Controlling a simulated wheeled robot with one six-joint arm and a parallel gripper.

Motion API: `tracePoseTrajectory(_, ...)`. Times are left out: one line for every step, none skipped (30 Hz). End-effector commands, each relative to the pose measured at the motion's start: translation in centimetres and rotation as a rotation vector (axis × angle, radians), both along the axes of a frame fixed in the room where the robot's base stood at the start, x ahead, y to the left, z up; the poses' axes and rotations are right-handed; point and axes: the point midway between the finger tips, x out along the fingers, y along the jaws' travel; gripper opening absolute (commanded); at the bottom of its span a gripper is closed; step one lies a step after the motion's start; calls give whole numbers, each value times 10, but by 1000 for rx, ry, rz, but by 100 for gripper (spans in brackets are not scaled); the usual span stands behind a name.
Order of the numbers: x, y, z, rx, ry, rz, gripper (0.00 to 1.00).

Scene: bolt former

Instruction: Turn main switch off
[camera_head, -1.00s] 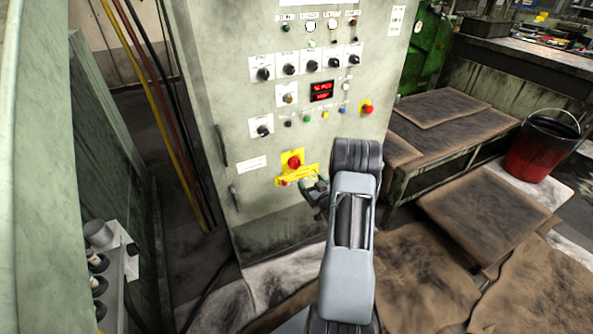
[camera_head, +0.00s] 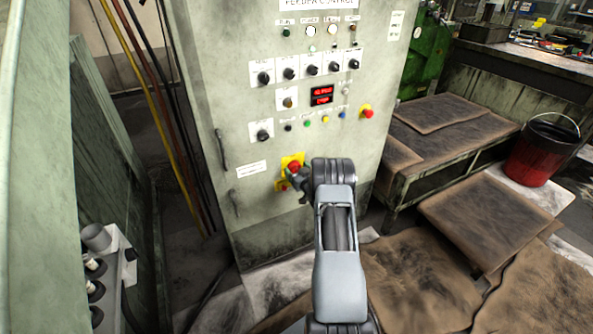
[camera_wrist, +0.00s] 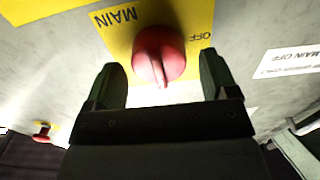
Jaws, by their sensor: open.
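The main switch is a red rotary knob (camera_wrist: 160,55) on a yellow plate (camera_wrist: 112,32) marked MAIN and OFF in the wrist view. In the head view the red knob (camera_head: 294,167) sits low on the grey-green control cabinet, partly covered by my arm. My gripper (camera_wrist: 163,82) is open, with one green finger on each side of the knob. Both fingers look apart from it. In the head view my gripper (camera_head: 298,180) is close to the plate; its fingertips are hard to make out.
A bench with brown sheets (camera_head: 440,120) and a red bucket (camera_head: 540,152) stand at the right. A green-grey panel (camera_head: 105,150) stands at the left.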

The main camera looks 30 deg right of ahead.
Motion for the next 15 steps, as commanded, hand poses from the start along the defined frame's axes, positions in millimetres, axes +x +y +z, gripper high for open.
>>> tracePoseTrajectory(3,0,0,0,0,0,79)
tracePoseTrajectory(4,0,0,0,0,0,79)
tracePoseTrajectory(4,0,0,0,1,0,79)
tracePoseTrajectory(5,0,0,0,1,0,79)
tracePoseTrajectory(5,-1,0,0,1,0,79)
tracePoseTrajectory(5,-1,0,0,1,0,79)
tracePoseTrajectory(5,-1,0,0,1,0,79)
tracePoseTrajectory(5,-1,0,0,1,0,79)
tracePoseTrajectory(5,-1,0,0,1,0,79)
tracePoseTrajectory(5,-1,0,0,1,0,79)
tracePoseTrajectory(5,-1,0,0,1,0,79)
tracePoseTrajectory(5,-1,0,0,1,0,79)
tracePoseTrajectory(5,-1,0,0,1,0,77)
tracePoseTrajectory(5,-1,0,0,1,0,74)
tracePoseTrajectory(5,-1,0,0,1,0,70)
